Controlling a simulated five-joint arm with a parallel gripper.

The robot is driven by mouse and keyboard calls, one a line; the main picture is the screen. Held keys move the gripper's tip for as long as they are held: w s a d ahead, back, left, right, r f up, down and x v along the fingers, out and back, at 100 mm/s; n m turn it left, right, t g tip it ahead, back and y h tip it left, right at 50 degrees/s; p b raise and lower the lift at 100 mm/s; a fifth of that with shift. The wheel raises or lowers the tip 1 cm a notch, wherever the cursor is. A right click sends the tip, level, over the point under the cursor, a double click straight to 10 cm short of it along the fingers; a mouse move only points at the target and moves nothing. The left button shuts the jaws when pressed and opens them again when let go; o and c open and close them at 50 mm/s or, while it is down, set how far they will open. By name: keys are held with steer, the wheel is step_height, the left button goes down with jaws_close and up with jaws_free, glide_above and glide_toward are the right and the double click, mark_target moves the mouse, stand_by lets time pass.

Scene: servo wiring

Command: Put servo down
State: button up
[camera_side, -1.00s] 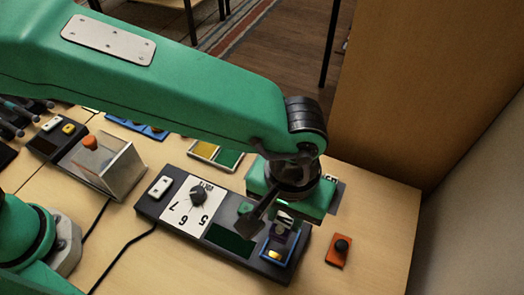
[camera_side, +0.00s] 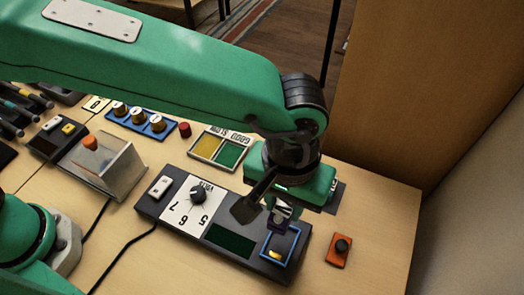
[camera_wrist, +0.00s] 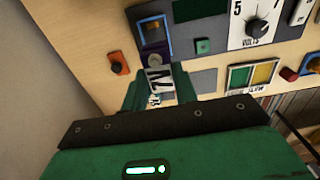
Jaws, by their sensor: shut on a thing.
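My gripper (camera_side: 268,206) is shut on the servo (camera_side: 281,216), a small dark purple block with a pale label. It holds the servo above the blue-framed recess (camera_side: 265,252) at the right end of the dark tester box (camera_side: 160,214). The recess shows a yellow patch inside. In the wrist view, the servo (camera_wrist: 158,76) shows its label and a grey round part between my green jaws (camera_wrist: 152,92), beside the blue-framed recess (camera_wrist: 168,38). The jaws hide part of the servo.
The tester has a volts dial (camera_side: 198,195) and dark screen (camera_side: 230,241). A yellow-and-green tray (camera_side: 220,149) lies behind it. An orange button box (camera_side: 339,250) is at right. A clear bin (camera_side: 120,168) and a blue strip with brass knobs (camera_side: 140,124) are at left.

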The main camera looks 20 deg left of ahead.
steer(key=w+a+f, duration=0.2)
steer(key=w+a, duration=0.1)
steer(key=w, duration=0.2)
steer(key=w+a+f, duration=0.3)
steer(key=w, duration=0.2)
steer(key=w+a+f, duration=0.3)
steer(key=w+a, duration=0.1)
steer(key=w, duration=0.1)
steer(key=shift+w+f, duration=0.2)
steer(key=shift+w, duration=0.05)
steer(key=shift+f, duration=2)
steer(key=shift+f, duration=0.15)
steer(key=o, duration=1)
step_height(320, 180, up, 12)
steer(key=shift+r, duration=0.2)
